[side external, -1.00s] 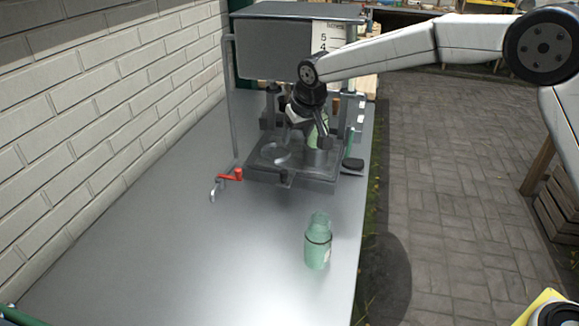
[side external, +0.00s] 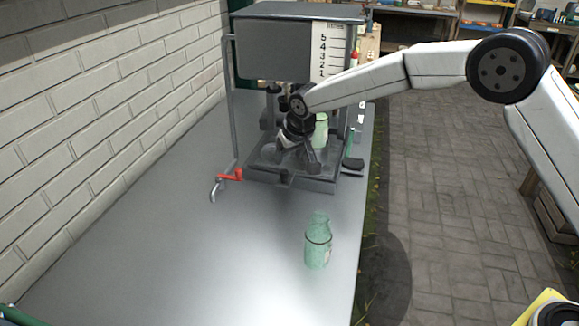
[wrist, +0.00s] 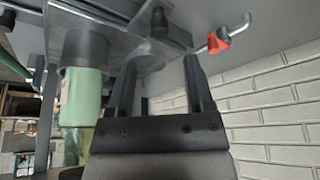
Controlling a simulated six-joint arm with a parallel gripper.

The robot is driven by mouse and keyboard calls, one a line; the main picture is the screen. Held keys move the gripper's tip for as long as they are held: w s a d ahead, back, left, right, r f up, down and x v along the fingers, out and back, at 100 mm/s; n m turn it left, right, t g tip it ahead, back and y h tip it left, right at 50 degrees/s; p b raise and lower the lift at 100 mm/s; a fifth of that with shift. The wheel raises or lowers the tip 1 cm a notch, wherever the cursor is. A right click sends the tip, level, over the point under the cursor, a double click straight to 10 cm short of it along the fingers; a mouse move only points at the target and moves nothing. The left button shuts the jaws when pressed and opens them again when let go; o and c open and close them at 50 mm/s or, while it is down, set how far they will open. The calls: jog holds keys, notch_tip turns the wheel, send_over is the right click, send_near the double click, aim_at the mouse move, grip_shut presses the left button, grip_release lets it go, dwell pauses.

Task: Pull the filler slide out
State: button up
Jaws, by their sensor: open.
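The filler slide (side external: 316,184) is a grey metal plate at the base of the filler machine, with a small tab at its front edge. It shows in the wrist view (wrist: 115,38) with a round recess and a dark block-like part (wrist: 172,26). My gripper (wrist: 163,84) is open and empty, its fingers pointing toward the slide; in the side view my gripper (side external: 298,150) is low over the plate. I cannot tell whether the fingers touch anything. A green bottle (side external: 321,130) stands at the plate's right side, partly hidden by my gripper; in the wrist view its green body (wrist: 80,95) sits beside my left finger.
A second green bottle (side external: 318,250) stands on the bench (side external: 200,265) in front of the slide. The grey tank (side external: 275,50) with a number scale is above. The front bench is mostly clear.

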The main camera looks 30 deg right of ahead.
aim_at(284, 171)
jog(key=shift+x, duration=3.45)
grip_shut()
